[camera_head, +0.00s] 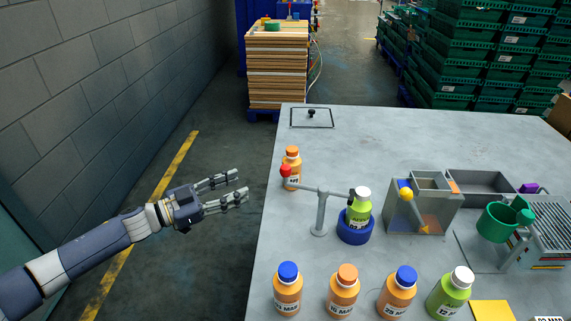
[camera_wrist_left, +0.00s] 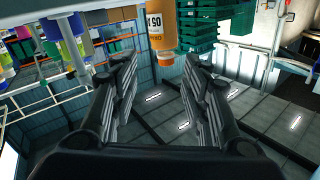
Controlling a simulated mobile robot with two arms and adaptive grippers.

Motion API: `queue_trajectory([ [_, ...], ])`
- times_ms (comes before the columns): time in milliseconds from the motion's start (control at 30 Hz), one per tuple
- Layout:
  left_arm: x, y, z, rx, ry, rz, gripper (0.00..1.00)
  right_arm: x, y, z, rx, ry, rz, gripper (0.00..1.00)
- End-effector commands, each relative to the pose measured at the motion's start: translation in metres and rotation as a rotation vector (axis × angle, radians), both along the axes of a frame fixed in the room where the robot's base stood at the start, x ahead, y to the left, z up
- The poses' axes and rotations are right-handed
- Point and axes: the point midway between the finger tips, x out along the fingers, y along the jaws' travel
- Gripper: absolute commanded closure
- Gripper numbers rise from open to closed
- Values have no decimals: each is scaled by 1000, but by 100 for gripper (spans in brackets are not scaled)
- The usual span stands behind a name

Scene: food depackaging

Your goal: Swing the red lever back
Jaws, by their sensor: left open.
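The lever is a grey arm (camera_head: 303,187) with a red ball knob (camera_head: 285,170) at its left end. It sits on a grey post (camera_head: 320,215), and its right end reaches to a green bottle with a white cap (camera_head: 358,210) in a blue round holder (camera_head: 355,236). The knob overlaps an orange bottle (camera_head: 292,157) behind it in the head view. My left gripper (camera_head: 241,185) is open and empty, left of the table edge and apart from the knob. In the left wrist view its fingers (camera_wrist_left: 158,65) are spread, with an orange bottle (camera_wrist_left: 162,25) beyond. My right gripper is not in view.
Several bottles, one of them orange with a blue cap (camera_head: 288,290), stand along the table's near side. A grey bin with a yellow-knobbed lever (camera_head: 406,194) and a green cup (camera_head: 495,222) are to the right. The table's back (camera_head: 420,135) is largely clear.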

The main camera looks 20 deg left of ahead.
Motion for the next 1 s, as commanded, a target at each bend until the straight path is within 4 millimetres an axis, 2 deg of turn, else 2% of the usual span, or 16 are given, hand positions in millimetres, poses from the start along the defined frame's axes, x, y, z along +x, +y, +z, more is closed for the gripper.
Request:
queue_trajectory([
  [33,-13,-12,32,8,-15,-80,58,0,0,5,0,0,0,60],
  [100,-30,-26,58,6,-16,-169,58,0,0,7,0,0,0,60],
  [233,-52,-41,83,8,-6,-266,58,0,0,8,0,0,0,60],
  [333,-56,-47,89,7,-1,-290,58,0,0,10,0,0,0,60],
  [433,-52,-56,91,4,-3,-294,58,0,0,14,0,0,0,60],
  [800,-18,-115,93,3,-6,-291,58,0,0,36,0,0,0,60],
  [1000,-6,-134,90,5,-3,-289,58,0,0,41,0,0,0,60],
])
